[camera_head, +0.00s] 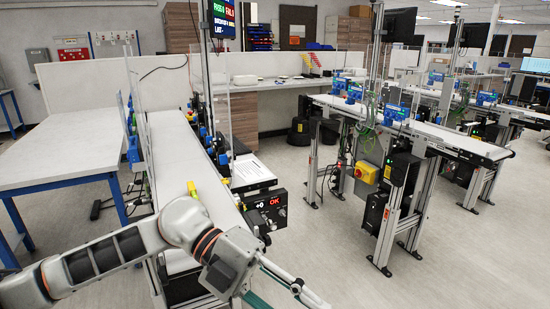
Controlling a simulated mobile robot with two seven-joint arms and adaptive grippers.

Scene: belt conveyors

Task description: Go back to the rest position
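My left arm comes in from the lower left and reaches across the near end of the left conveyor (176,148). Its grey end and the thin parts of my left gripper (297,286) point down and right at the bottom edge. The picture edge cuts this area off, so I cannot tell whether the fingers are open or shut. I see no object held there. My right arm and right gripper are not in view.
A white table (60,152) with blue legs is at left. Another conveyor (440,135) is at right. Open floor (330,255) lies between the conveyors.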

